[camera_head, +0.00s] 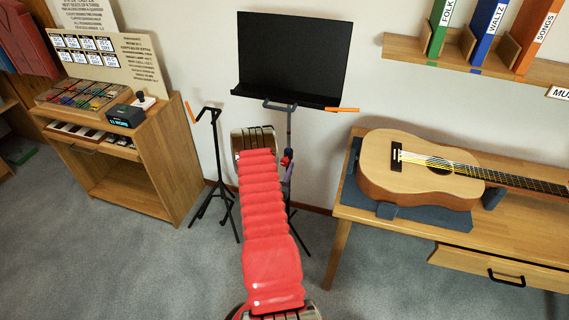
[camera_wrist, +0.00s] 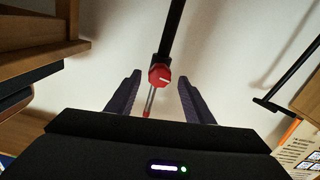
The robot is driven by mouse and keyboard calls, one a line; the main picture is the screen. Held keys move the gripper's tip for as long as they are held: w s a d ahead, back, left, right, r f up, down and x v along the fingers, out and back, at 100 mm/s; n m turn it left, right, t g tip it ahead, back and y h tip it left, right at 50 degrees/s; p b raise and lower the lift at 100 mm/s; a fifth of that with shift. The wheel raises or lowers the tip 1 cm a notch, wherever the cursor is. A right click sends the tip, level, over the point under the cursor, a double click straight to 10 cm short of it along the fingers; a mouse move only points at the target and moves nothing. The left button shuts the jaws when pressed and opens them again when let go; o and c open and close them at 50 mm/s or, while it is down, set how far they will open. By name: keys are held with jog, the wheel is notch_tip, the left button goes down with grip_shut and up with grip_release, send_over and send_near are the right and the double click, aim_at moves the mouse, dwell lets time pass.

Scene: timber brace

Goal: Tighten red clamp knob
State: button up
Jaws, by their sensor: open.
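The red clamp knob (camera_wrist: 160,76) shows in the wrist view on a dark pole, with a pale mark on its face. It appears between the two fingertips of my gripper (camera_wrist: 159,84), with a visible gap on each side. My gripper is open and empty; I cannot tell how far the knob lies beyond the tips. In the head view, a small red part (camera_head: 287,158) shows on the pole of the black music stand (camera_head: 295,57), just right of my red-covered arm.
A wooden cabinet (camera_head: 165,165) stands at left, with an empty folding stand (camera_head: 213,170) beside it. A guitar (camera_head: 420,170) lies on a wooden bench (camera_head: 395,222) at right. A shelf (camera_head: 420,55) holds several books above. Grey carpet is clear in front of the cabinet.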

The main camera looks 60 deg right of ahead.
jog(key=shift+w+d, duration=0.2)
jog(key=shift+d, duration=1.2)
jog(key=c, duration=1.1)
